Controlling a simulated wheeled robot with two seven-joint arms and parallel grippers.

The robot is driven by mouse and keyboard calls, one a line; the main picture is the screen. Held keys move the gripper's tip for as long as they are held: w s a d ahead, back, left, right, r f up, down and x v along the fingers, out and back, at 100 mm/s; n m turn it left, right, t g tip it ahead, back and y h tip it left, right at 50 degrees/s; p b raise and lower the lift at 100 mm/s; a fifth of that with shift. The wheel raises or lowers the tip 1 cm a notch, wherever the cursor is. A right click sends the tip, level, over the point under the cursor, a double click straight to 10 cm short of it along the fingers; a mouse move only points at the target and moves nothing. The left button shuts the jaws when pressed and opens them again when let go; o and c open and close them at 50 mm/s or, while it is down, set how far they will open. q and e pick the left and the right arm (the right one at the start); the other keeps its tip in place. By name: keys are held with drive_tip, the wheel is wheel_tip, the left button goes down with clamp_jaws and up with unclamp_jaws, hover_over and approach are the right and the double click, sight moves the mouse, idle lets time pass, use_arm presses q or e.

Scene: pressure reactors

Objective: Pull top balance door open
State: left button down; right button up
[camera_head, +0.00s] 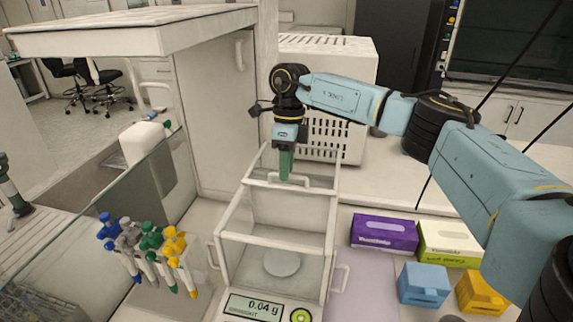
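The balance (228,245) is a glass-walled box with white frame edges. Its display reads 0.04 g, and a round pan (282,263) shows inside. The top balance door (290,205) lies across the top, with a pale handle (318,182) near its back. My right gripper (286,178) points down with its green fingers at this handle. The fingers overlap one another from this side, so I cannot tell whether they grip the handle. My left gripper (17,205) shows only in part at the left edge, away from the balance; its opening is unclear.
Several coloured pipettes (145,245) stand left of the balance behind a glass pane. A purple box (384,233), a green-and-white box (449,243), a blue box (423,285) and a yellow box (481,293) lie to the right. A white vented unit (335,130) stands behind.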

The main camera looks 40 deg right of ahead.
drive_tip(key=shift+r, duration=0.3)
wheel_tip(320, 180, up, 12)
drive_tip(key=w+d+b, duration=0.1)
drive_tip(key=d, duration=0.1)
drive_tip(key=shift+w+r, duration=0.25)
drive_tip(key=shift+w, duration=0.1)
